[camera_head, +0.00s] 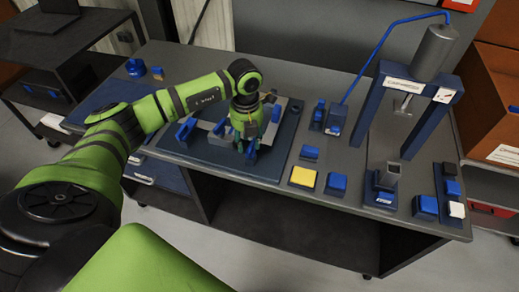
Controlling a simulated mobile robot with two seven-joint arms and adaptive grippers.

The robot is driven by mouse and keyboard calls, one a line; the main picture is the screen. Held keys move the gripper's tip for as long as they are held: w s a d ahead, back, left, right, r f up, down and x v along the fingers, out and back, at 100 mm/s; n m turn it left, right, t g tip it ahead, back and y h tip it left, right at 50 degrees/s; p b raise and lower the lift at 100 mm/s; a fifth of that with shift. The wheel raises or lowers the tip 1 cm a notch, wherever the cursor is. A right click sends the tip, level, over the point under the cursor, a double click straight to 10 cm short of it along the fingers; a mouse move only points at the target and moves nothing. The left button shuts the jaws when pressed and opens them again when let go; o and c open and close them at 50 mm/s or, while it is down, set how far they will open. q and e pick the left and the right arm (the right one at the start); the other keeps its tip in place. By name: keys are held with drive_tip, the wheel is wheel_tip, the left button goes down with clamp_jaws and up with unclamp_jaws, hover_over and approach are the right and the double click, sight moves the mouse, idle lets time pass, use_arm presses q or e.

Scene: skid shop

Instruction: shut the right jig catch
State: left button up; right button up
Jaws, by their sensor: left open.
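The jig (290,118) is a pale plate with blue fittings on a dark blue mat on the workbench. A blue catch-like piece (185,130) stands at its left side. My right gripper is out of view.
A blue press frame (366,103) with a grey cylinder (433,52) stands at the bench's right. A blue hose (383,44) runs to the cylinder. A dark shelf cart stands at the left.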

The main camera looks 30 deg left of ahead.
use_arm(q)
drive_tip(key=shift+r+p, duration=1.55)
drive_tip(key=shift+r, duration=1.15)
drive_tip(key=shift+f, duration=0.1)
